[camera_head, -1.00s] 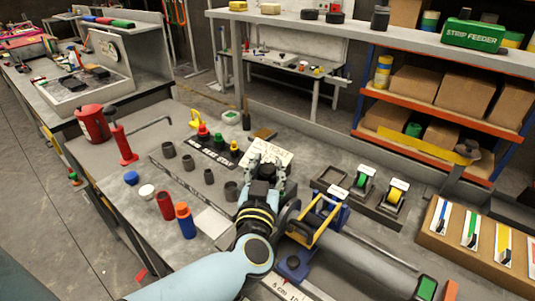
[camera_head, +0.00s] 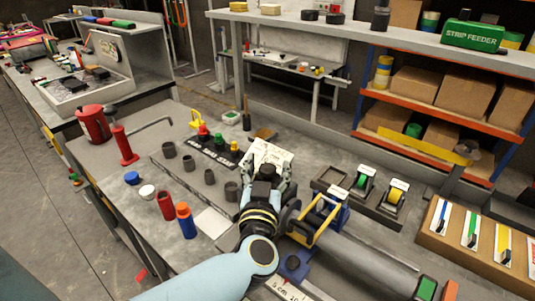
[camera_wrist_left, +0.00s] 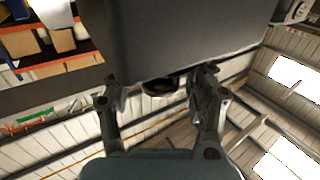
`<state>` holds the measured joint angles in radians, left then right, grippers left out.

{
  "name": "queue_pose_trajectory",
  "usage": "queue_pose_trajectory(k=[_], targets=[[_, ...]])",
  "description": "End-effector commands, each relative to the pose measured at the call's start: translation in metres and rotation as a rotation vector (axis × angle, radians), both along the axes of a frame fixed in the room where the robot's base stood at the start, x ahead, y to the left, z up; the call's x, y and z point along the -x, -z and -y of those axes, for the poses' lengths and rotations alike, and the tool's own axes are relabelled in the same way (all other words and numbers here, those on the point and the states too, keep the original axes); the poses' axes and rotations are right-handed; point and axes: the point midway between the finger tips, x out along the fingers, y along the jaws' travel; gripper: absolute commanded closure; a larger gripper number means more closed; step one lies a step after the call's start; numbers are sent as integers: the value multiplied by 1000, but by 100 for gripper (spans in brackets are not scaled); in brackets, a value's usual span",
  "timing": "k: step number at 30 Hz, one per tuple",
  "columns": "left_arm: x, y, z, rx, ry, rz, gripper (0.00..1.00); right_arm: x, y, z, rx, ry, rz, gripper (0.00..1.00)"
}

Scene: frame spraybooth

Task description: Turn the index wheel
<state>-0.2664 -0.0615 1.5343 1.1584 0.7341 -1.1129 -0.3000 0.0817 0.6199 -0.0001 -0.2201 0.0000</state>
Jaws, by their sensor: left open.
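My left gripper (camera_head: 265,182) is open over the middle of the bench, in front of a white card (camera_head: 271,155). Its two fingers (camera_wrist_left: 157,92) stand apart in the left wrist view. A dark round part (camera_wrist_left: 160,87) shows between the fingertips, under a large dark grey block (camera_wrist_left: 185,35); I cannot tell whether they touch it. A dark disc (camera_head: 289,214) stands just right of my left wrist, beside a blue and yellow fixture (camera_head: 318,218). I cannot tell which part is the index wheel. My right gripper is out of view.
A red pot (camera_head: 92,124) stands far left.

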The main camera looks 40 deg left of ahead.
Motion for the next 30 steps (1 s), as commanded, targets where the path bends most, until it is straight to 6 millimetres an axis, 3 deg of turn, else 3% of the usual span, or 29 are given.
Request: queue_pose_trajectory(k=[7,19,30], targets=[[0,-16,0,1,0,3,43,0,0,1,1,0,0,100],[0,-89,0,1,0,2,43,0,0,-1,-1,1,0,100],[0,-100,0,0,0,0,43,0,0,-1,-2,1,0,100]])
